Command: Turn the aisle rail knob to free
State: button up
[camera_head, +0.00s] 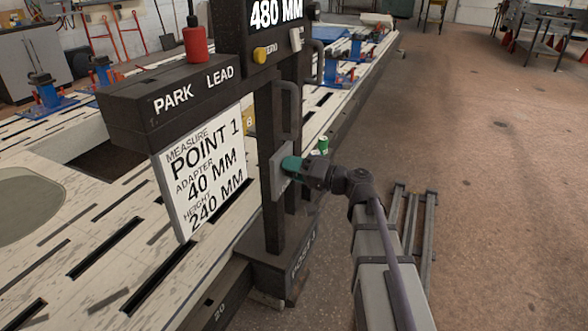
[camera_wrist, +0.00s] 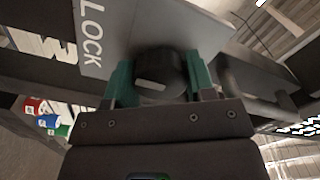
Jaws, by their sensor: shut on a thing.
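The rail knob (camera_wrist: 157,66) is a dark round knob with a pale mark on its face, on a grey plate (camera_wrist: 110,35) lettered LOCK. In the wrist view it sits between the two green fingers of my gripper (camera_wrist: 160,76), which is shut on it. In the head view my gripper (camera_head: 291,165) reaches from the right to the same grey plate (camera_head: 277,178) on the dark post. There the fingers hide the knob. The pale mark's exact direction is hard to tell, and no FREE lettering shows.
The dark post (camera_head: 270,115) has a handle (camera_head: 292,108) above the plate. A sign (camera_head: 205,178) reading POINT 1 hangs left, under the PARK LEAD box (camera_head: 165,95). The slotted bench (camera_head: 110,245) fills the left. Metal rails (camera_head: 414,225) lie on the aisle floor; open floor lies right.

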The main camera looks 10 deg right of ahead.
jog(key=shift+n, duration=0.3)
jog(key=o, duration=0.9)
jog(key=shift+o, duration=0.2)
jog(key=v, duration=1.1)
jog(key=shift+a, duration=0.1)
